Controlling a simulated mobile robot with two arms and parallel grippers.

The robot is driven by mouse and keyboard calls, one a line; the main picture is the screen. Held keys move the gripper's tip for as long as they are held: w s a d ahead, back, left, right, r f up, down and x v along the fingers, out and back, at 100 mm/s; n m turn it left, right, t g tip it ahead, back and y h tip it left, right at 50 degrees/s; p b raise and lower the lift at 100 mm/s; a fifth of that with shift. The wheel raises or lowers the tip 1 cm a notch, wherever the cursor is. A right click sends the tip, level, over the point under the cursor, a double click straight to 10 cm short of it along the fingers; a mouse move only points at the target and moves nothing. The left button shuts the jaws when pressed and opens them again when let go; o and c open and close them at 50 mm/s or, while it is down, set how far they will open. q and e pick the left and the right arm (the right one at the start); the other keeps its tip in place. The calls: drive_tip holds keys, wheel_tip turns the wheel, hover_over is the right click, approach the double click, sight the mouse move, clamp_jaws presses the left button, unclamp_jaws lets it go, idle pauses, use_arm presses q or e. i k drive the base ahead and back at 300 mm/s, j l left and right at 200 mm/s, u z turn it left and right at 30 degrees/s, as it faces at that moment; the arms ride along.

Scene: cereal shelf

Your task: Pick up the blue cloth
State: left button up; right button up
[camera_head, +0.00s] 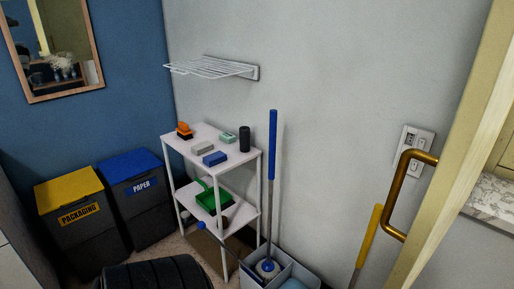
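No item clearly reads as a cloth. A small dark blue block-like item (215,158) lies on the top board of the white shelf (240,162), near its front edge. A pale blue item (292,285), partly cut off by the bottom edge, sits in the grey divided bin (300,272). It may be cloth, but too little shows to tell.
On the shelf stand an orange-and-black item (184,131), a grey block (202,148), a teal item (228,138) and a black cylinder (245,139). A blue-handled mop (272,150) rises from the bin. Packaging (72,215) and paper bins (138,195) stand left.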

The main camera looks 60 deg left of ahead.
sight(214, 159)
drive_tip(key=u, duration=2.25)
